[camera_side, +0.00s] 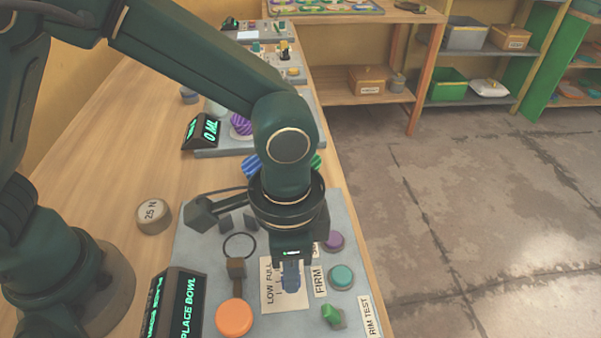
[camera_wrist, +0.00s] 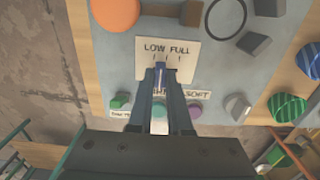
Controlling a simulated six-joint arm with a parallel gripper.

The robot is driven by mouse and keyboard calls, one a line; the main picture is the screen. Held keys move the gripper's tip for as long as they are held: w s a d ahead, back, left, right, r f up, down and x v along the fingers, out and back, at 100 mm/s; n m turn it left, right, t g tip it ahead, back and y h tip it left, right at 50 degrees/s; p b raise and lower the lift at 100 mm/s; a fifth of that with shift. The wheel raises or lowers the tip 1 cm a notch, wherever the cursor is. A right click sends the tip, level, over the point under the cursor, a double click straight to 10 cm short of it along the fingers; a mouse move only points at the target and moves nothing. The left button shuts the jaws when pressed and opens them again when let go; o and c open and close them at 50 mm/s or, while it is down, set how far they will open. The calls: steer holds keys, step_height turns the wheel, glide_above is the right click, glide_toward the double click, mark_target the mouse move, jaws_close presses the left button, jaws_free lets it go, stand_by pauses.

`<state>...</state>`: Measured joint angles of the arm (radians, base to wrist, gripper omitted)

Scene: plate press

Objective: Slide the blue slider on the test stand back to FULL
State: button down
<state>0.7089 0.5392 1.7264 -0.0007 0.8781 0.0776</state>
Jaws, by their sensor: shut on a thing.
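The blue slider (camera_side: 291,277) sits on a pale scale plate (camera_side: 270,298) marked LOW and FULL on the grey test stand (camera_side: 205,258). In the wrist view the slider (camera_wrist: 160,75) shows between my fingertips, just below the scale plate's (camera_wrist: 188,62) short tick marks. It appears nearer the LOW side than the FULL side, but the exact mark is hard to tell. My gripper (camera_side: 291,266) reaches down from above and is shut on the slider; its fingers (camera_wrist: 160,82) also show in the wrist view and partly hide the slider and its track.
Beside the slider are an orange button (camera_side: 234,317), a teal button (camera_side: 341,277), a purple button (camera_side: 334,241) and a green knob (camera_side: 332,315). A dark display (camera_side: 177,303) reads PLACE BOWL. A 25 N weight (camera_side: 153,215) stands on the wooden bench left of the stand.

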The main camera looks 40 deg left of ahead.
steer(key=shift+w+a, duration=1.05)
steer(key=shift+w, duration=0.05)
steer(key=c, duration=0.8)
jaws_free()
steer(key=shift+c, duration=0.2)
steer(key=shift+r, duration=0.1)
steer(key=shift+r, duration=2.5)
